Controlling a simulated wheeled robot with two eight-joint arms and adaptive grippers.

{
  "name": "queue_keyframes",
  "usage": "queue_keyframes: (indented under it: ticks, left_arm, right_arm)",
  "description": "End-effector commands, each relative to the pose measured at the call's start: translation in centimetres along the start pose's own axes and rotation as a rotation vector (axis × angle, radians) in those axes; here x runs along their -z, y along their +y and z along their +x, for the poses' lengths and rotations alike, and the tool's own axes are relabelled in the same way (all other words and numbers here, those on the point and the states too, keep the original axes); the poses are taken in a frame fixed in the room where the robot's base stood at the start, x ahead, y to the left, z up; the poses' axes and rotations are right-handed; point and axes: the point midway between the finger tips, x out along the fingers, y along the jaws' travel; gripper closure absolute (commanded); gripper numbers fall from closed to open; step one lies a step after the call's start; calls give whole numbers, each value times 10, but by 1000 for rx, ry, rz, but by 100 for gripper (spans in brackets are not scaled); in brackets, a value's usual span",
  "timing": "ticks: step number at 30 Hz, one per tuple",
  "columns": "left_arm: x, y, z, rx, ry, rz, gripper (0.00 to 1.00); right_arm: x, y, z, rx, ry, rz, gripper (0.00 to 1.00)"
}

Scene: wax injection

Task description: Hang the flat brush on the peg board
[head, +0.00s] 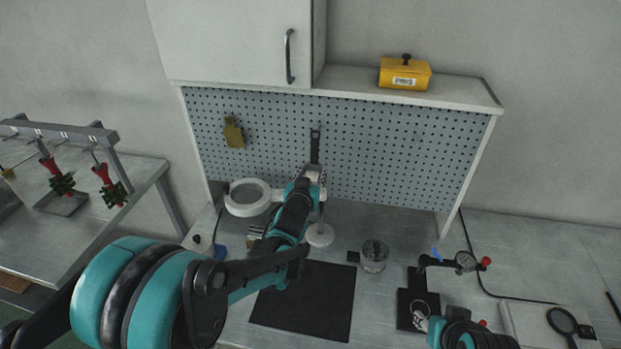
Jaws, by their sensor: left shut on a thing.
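The peg board (400,150) is a grey perforated panel under the wall cabinet and shelf. My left gripper (315,174) is raised in front of its middle and shut on a dark, narrow upright piece, which looks like the handle of the flat brush (315,148). The handle's top end is up against the board in the picture; I cannot tell whether it touches a peg. The brush's lower part is hidden by the gripper. My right gripper (420,317) is low at the right, over the black-based stand; its jaws are too small to read.
A yellow-brown item (234,133) hangs on the board's left. A white ring magnifier (248,197) stands close left of my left arm. A glass (374,256), black mat (305,300) and dial gauge (466,261) are on the bench. A yellow box (404,75) sits on the shelf.

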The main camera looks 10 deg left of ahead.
Motion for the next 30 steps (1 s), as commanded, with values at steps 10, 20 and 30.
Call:
queue_keyframes:
  ticks: [10,20,30]
  left_arm:
    - [2,0,22,0,0,-1,90]
    - [4,0,43,0,3,0,100]
    - [-2,0,53,0,1,0,100]
  right_arm:
    - [-1,0,1,0,0,0,60]
    - [-3,0,4,0,0,0,60]
    - [-7,0,10,0,0,0,60]
